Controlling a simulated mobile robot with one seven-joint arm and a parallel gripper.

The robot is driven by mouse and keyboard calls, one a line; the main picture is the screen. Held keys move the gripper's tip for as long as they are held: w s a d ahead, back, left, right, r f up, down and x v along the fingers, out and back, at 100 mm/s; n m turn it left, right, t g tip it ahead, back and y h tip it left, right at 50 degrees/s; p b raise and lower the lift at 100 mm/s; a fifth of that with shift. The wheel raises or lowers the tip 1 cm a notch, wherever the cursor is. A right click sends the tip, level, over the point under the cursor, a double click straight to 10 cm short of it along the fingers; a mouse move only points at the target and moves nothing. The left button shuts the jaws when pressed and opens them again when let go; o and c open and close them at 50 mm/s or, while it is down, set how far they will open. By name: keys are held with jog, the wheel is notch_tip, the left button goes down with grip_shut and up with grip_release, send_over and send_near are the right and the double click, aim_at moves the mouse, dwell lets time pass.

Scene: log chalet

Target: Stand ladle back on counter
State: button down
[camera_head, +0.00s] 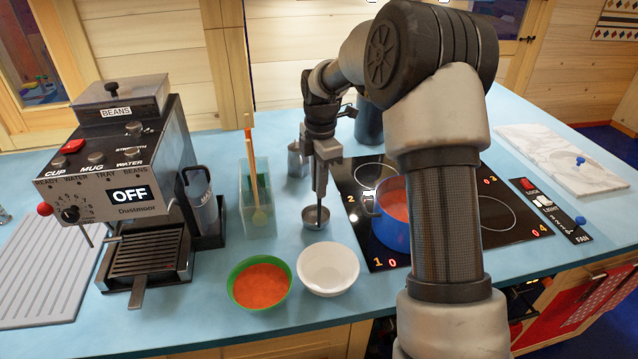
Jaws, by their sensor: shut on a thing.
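My gripper (321,183) points down over the blue counter (225,328), shut on the metal ladle (316,217). The ladle hangs upright with its round bowl at the bottom, just behind the white bowl and left of the cooktop. I cannot tell whether the ladle bowl touches the counter. The upper part of its handle is hidden by the gripper. A blue pot (388,232) with red-orange soup stands on the black cooktop (357,180), partly hidden behind my arm.
An empty white bowl (328,283) and a green bowl (234,272) of orange soup stand in front. A clear holder (258,221) with wooden utensils stands left, beside the coffee machine (122,160). A metal cup (297,160) and dark canister (368,122) stand behind.

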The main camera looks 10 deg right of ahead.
jog(key=c, duration=1.7)
grip_release()
jog(key=r, duration=1.7)
jog(key=shift+s+d+r, duration=0.1)
jog(key=shift+s+r, duration=0.15)
jog(key=shift+s, duration=0.1)
jog(key=s+a+r+m+t, duration=0.1)
jog(key=s+r+m+t, duration=0.1)
jog(key=s+r+m, duration=0.55)
jog(key=s+f+m+t, duration=0.1)
jog(key=s+f+m, duration=0.1)
jog(key=s+m, duration=0.2)
jog(key=s+f+m+t, duration=0.1)
jog(key=s+f+m, duration=0.2)
jog(key=s, duration=0.8)
jog(key=s+d+f+m+t, duration=0.1)
jog(key=s+f+m, duration=0.2)
jog(key=s+m, duration=0.3)
jog(key=shift+s, duration=1.2)
